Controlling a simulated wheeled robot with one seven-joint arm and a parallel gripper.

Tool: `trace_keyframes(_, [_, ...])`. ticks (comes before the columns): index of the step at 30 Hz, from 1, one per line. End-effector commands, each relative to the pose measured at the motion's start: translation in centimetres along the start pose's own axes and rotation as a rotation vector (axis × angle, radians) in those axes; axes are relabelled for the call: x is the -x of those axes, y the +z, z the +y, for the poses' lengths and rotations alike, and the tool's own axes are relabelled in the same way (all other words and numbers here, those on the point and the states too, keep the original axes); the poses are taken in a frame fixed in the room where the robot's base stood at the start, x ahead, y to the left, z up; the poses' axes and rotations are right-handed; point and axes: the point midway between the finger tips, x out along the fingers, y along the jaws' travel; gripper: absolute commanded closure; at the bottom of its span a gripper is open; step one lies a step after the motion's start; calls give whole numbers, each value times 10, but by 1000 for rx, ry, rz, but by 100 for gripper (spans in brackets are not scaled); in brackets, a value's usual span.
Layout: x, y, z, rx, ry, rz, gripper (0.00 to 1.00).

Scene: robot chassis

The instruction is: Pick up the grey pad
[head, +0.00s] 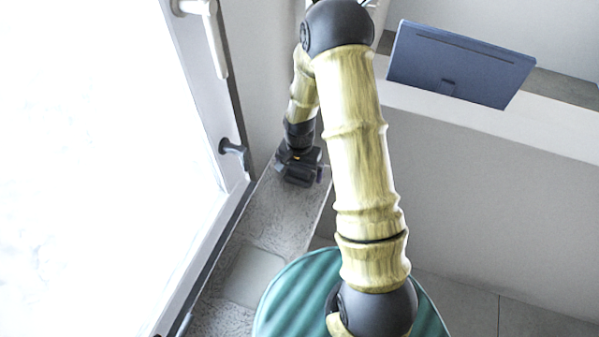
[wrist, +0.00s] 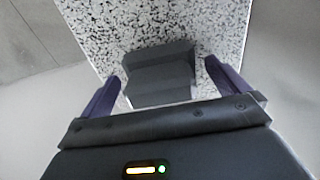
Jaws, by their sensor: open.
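My gripper (head: 300,174) hangs low over a speckled ledge beside the window in the head view. In the wrist view my gripper (wrist: 162,76) is open, with its two dark purple fingers apart. A dark grey blocky shape (wrist: 160,74) with bands of different shade shows between and beyond the fingers, over the speckled surface. I cannot tell whether it is the pad or partly shadow, nor whether a finger touches it. In the head view a flat, smooth grey square (head: 254,276) lies on the ledge, nearer than my gripper and apart from it.
The speckled ledge (head: 284,216) is narrow, between the bright window frame (head: 205,250) and a drop on its right. A blue-grey panel (head: 455,62) stands on a white ledge at right. A green ribbed round thing (head: 290,305) is in front.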

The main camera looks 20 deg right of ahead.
Motion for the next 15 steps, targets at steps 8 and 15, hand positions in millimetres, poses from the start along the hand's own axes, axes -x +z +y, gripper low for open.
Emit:
trace_keyframes(8, [0, 0, 0, 0, 0, 0, 0])
trace_keyframes(15, [0, 0, 0, 0, 0, 0, 37])
